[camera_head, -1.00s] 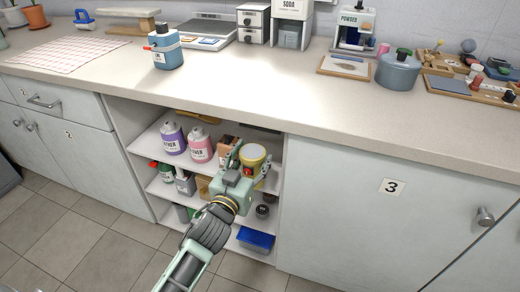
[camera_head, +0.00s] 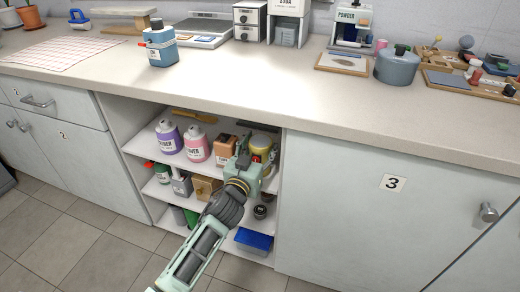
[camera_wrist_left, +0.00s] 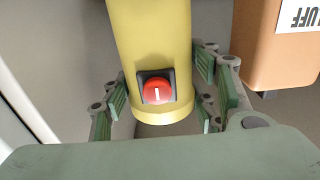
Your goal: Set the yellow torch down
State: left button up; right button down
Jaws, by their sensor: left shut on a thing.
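The yellow torch (camera_head: 261,145) is upright at the right end of the upper shelf in the open cupboard, beside the orange-brown box. My left gripper (camera_head: 257,159) is shut on it, with the fingers on both sides of its body. In the left wrist view the torch (camera_wrist_left: 150,50) stands between the green finger pads (camera_wrist_left: 160,95), and its red button on a black square faces the camera. The gripper hides the torch's lower part in the head view, so I cannot tell whether its base touches the shelf. My right gripper is not in view.
The upper shelf (camera_head: 144,143) also holds a purple bottle (camera_head: 168,138), a pink bottle (camera_head: 196,146) and the orange-brown box (camera_head: 225,149). The cupboard's right wall is close to the torch. Lower shelves hold small containers and a blue box (camera_head: 253,240). The countertop (camera_head: 250,90) is above.

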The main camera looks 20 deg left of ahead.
pick_arm(q)
jog(key=o, duration=1.5)
jog(key=shift+f, duration=0.1)
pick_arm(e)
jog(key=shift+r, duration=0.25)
pick_arm(q)
jog(key=s+p, duration=0.1)
jog(key=s, duration=1.1)
jog(key=s+a+f+g+y, duration=0.1)
jog(key=s+f+g, duration=0.4)
jog(key=f, duration=0.4)
jog(key=s+a+f+g+y, duration=0.15)
jog(key=s+f+g, duration=0.25)
jog(key=s+f, duration=0.45)
jog(key=s+f+g, duration=0.2)
jog(key=s+f, duration=0.1)
jog(key=s, duration=0.1)
jog(key=s+d+f+m+g+h, duration=0.1)
jog(key=s+f+g, duration=0.1)
jog(key=s, duration=0.3)
jog(key=s+d+f+g, duration=0.1)
jog(key=s+f+g, duration=0.1)
jog(key=s+f, duration=0.2)
jog(key=shift+s+d+h, duration=0.15)
jog(key=shift+s+h, duration=0.2)
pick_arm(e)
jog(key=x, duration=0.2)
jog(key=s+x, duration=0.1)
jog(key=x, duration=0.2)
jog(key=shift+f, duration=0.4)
